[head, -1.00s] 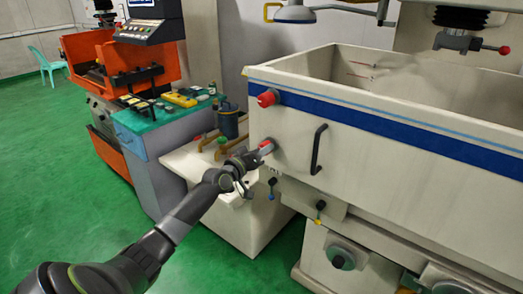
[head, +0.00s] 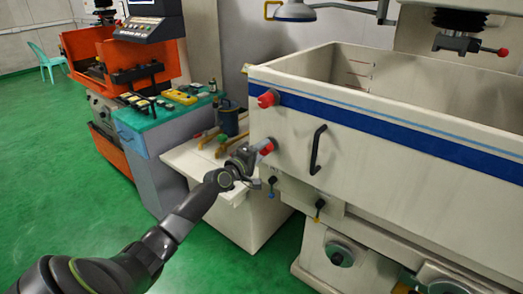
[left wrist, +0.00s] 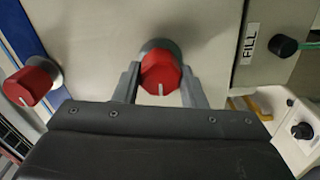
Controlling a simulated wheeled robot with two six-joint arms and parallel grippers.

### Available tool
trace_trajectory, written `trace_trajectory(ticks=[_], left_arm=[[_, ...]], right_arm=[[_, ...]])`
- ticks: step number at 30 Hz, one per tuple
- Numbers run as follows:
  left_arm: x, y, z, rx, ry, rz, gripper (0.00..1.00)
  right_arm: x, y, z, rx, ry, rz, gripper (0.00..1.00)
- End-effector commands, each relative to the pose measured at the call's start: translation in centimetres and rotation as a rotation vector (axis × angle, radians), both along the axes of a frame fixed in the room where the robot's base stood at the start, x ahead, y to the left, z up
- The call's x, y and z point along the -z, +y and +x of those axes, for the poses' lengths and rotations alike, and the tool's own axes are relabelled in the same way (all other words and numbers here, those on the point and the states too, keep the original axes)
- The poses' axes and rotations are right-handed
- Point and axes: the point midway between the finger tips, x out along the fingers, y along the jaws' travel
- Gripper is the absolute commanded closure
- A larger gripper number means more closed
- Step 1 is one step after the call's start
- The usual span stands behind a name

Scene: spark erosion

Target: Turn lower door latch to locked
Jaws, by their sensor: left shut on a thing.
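The lower door latch (head: 266,146) is a red knob on the left end of the white tank front, below the blue stripe. In the left wrist view the same red knob (left wrist: 160,73) shows a white mark pointing down in the picture, toward the gripper. My left gripper (head: 252,152) is at this knob. In the left wrist view its two fingers (left wrist: 160,85) stand on either side of the knob, shut on it. The upper red knob (head: 268,98) sits above, and also shows at the left of the wrist view (left wrist: 32,83). My right gripper is out of view.
A black vertical handle (head: 318,149) is right of the latch. A FILL label (left wrist: 250,43) and black knob (left wrist: 283,45) are near the gripper. A side tank with a canister (head: 228,119) stands behind the arm.

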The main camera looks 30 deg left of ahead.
Motion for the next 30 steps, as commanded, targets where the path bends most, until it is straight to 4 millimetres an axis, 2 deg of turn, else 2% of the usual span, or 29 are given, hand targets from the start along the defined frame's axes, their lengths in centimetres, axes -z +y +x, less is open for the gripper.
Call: trace_trajectory(ticks=[20, 21, 25, 30], left_arm=[[0.07, 0.01, -0.01, 0.000, 0.006, -0.059, 0.85], [0.07, 0.01, -0.01, 0.000, 0.006, -0.059, 0.57], [0.06, 0.01, -0.01, 0.000, 0.006, -0.058, 0.41], [0.04, 0.01, -0.01, 0.000, 0.004, -0.056, 0.41]], right_arm=[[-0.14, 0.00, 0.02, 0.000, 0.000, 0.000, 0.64], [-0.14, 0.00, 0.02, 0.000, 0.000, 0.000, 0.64], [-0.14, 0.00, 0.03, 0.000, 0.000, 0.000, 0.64], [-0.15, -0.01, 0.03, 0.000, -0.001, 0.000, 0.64]])
